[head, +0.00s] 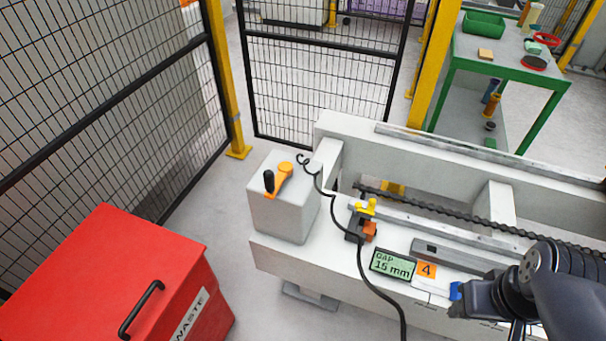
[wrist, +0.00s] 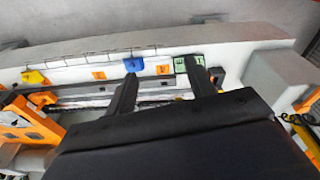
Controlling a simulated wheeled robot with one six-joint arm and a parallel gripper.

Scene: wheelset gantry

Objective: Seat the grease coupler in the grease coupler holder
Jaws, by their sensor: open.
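I cannot tell for certain which part is the grease coupler. An orange part with a black grip (head: 278,178) lies on top of a grey box (head: 280,217) at the left end of the beam. A yellow and orange fitting (head: 366,209) sits on a small dark block (head: 354,228) on the beam, and a black hose (head: 362,265) passes beside it. Which of these is the holder is not clear. My gripper (head: 458,304) is above the beam's front side, right of both. In the wrist view its fingers (wrist: 161,68) are apart, with nothing between them.
A gap display (head: 393,264) and an orange tag marked 4 (head: 427,270) are on the beam's front. A blue tag (head: 456,291) is beside my gripper. A red waste bin (head: 110,275) stands at left, mesh fencing behind. A green table (head: 510,60) stands at back right.

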